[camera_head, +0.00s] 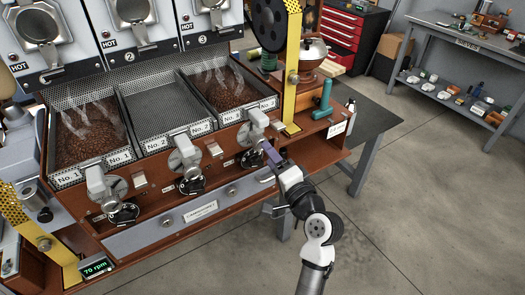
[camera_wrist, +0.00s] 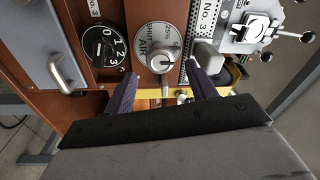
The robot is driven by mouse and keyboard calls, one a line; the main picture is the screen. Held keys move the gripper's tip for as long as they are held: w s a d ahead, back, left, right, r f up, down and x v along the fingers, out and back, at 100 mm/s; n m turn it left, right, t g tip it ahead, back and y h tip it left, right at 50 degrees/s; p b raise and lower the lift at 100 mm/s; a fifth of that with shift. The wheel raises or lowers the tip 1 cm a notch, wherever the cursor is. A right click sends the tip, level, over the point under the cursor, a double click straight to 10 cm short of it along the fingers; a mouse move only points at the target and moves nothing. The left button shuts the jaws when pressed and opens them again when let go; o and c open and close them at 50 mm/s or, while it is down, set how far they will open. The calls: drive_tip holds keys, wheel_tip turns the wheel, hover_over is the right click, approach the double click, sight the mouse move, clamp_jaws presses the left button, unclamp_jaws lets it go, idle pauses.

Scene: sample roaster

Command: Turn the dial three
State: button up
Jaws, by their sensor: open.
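At station three, a black dial (camera_wrist: 103,46) marked 0, 1, 2, 3 is at the upper left in the wrist view. Beside it is a round metal AIR dial (camera_wrist: 148,42) marked SHUT and OPEN, with a pale knob, near a No. 3 label. My gripper (camera_wrist: 161,90) is open and empty, its dark purple fingers spread below and to either side of the AIR dial. In the head view my gripper (camera_head: 270,154) is at the right end of the roaster front, next to the third black dial (camera_head: 252,159). I cannot tell whether a finger touches either dial.
Similar dials of station two (camera_head: 190,184) and station one (camera_head: 124,213) line the front to the left. Bean trays (camera_head: 150,143) lie behind. The floor at right is clear.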

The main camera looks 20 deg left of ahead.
drive_tip(key=b+v, duration=0.1)
drive_tip(key=v, duration=0.6)
drive_tip(key=shift+b, duration=0.35)
